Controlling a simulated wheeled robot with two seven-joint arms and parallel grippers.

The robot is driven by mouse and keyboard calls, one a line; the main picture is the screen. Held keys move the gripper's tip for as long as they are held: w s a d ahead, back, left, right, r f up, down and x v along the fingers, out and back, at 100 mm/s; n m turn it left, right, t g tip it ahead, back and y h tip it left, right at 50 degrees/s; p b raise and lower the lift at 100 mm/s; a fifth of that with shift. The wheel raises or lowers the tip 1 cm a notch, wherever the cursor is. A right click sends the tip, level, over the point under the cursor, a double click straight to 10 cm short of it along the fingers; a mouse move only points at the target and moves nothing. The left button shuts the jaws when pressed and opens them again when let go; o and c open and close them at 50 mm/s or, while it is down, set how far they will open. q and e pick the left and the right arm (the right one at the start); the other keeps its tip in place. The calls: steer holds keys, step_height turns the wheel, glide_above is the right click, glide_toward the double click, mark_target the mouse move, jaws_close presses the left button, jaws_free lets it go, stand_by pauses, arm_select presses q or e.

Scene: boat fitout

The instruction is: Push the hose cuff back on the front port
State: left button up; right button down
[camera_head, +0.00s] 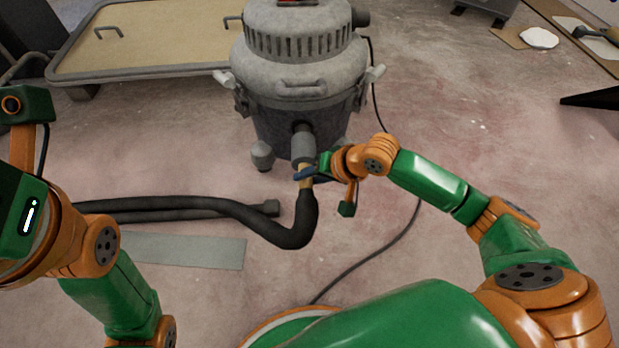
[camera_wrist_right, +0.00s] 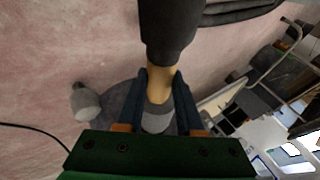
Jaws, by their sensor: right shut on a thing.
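The grey shop vacuum (camera_head: 297,75) stands at top centre, its front port (camera_head: 302,146) pointing towards me. The tan hose cuff (camera_head: 307,182) sits on the end of the black hose (camera_head: 309,214), lined up just in front of the port. My right gripper (camera_head: 304,173) is shut on the cuff. In the right wrist view, the fingers (camera_wrist_right: 160,92) flank the tan cuff (camera_wrist_right: 158,80), with the hose (camera_wrist_right: 168,28) above and the grey port (camera_wrist_right: 157,118) below, partly hidden. I cannot tell whether cuff and port touch or overlap. My left gripper's fingers are out of view.
A tan-topped platform (camera_head: 160,35) stands behind. A thin black cable (camera_head: 385,250) crosses the floor. The floor at right is mostly clear.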

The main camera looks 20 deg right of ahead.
mark_target(308, 162)
steer(key=shift+w+d, duration=0.25)
steer(key=shift+w, duration=0.6)
steer(key=shift+w+d, duration=0.25)
steer(key=shift+w, duration=0.55)
steer(key=shift+w+r, duration=0.1)
steer(key=shift+w+d+r, duration=0.1)
steer(key=shift+w+d, duration=0.05)
steer(key=shift+w, duration=0.05)
